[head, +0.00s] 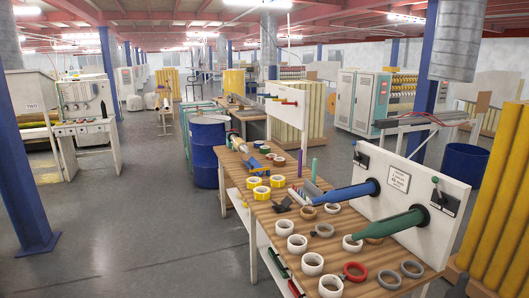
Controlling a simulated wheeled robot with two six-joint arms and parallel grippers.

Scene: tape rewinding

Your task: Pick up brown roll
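Several brown rolls lie on the wooden workbench (345,262). One brown roll (307,212) and a second brown roll (332,208) lie near the middle, by the blue spindle. Another brown roll (279,161) lies at the far part of the bench. A further brown roll (374,240) is partly hidden under the green spindle (388,229). Neither of my grippers is in view, and no arm shows.
White rolls (297,244), yellow rolls (261,192), grey rolls (389,279) and a red-handled ring (354,271) crowd the bench. A blue spindle (345,194) juts over it from a white panel (425,195). A blue drum (207,150) stands behind; the floor at left is clear.

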